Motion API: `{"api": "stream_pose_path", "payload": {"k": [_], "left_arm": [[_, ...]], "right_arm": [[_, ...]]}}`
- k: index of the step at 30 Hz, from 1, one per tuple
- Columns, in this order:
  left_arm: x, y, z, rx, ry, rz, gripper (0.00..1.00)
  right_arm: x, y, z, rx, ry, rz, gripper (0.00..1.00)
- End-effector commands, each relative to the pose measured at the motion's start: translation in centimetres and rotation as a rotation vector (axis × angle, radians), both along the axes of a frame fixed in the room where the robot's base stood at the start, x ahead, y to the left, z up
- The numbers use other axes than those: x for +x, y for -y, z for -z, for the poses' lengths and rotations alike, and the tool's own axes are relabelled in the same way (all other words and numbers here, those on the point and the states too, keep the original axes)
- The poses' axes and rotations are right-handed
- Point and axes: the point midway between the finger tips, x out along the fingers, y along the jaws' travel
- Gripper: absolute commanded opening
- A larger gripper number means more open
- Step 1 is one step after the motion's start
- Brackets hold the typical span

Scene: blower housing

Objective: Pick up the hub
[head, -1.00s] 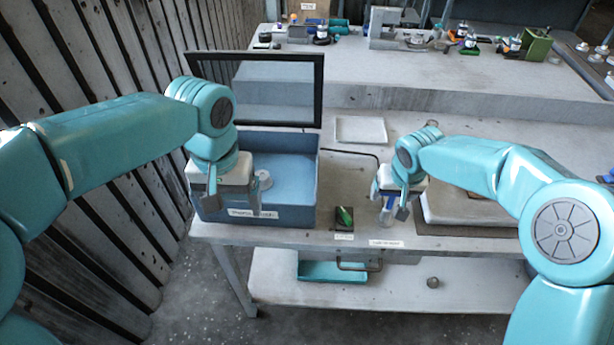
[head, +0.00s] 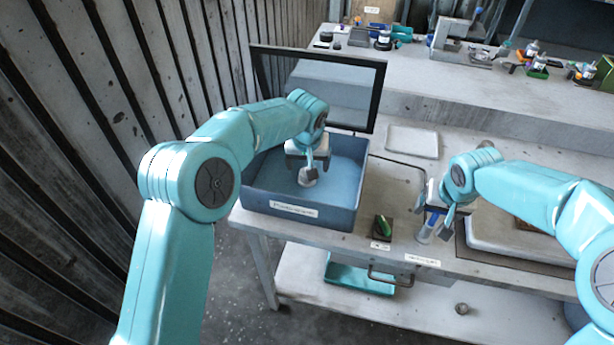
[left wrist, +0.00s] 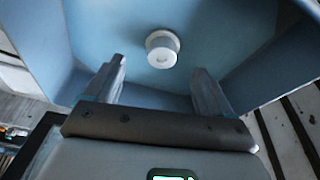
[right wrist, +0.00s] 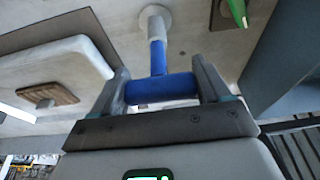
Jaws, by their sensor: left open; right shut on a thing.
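The hub is most likely the small white-grey round stepped part (left wrist: 162,48) on the blue floor of the box; in the head view the hub (head: 307,177) shows just under my left gripper. My left gripper (head: 308,172) is open above it inside the box, and in the left wrist view the open fingers (left wrist: 158,85) stand apart with the hub ahead between them. My right gripper (head: 436,222) is shut on a blue-handled tool (right wrist: 163,88), gripping its blue crossbar. The tool's shaft ends in a pale round disc (right wrist: 155,17) at the worktop.
A green part (head: 382,226) on a dark pad lies between the box and my right gripper. A shallow white tray (head: 413,141) lies behind. A raised back shelf (head: 450,85) holds clutter.

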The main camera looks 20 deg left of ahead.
Motion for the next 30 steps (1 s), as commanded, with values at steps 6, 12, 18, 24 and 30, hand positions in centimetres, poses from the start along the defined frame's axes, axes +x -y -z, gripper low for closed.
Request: {"api": "stream_pose_path", "payload": {"k": [6, 12, 18, 24, 30], "left_arm": [[0.6, -0.3, 2.2, 0.000, -0.003, -0.001, 0.83], [1.5, -0.6, 5.1, -0.002, -0.002, -0.001, 0.83], [1.8, -0.6, 5.8, -0.003, 0.002, 0.001, 0.83], [1.7, -0.6, 5.7, -0.003, 0.001, 0.001, 0.57], [1.8, -0.6, 5.7, -0.003, 0.002, 0.001, 0.19]], "right_arm": [[0.0, 0.0, 0.0, 0.000, 0.001, 0.000, 0.47], [0.0, 0.0, 0.0, 0.000, 0.000, 0.000, 0.47], [0.0, 0.0, 0.0, 0.000, 0.000, 0.000, 0.47], [0.0, 0.0, 0.0, 0.000, 0.000, 0.000, 0.47], [0.0, 0.0, 0.0, 0.000, 0.000, 0.000, 0.47]]}}
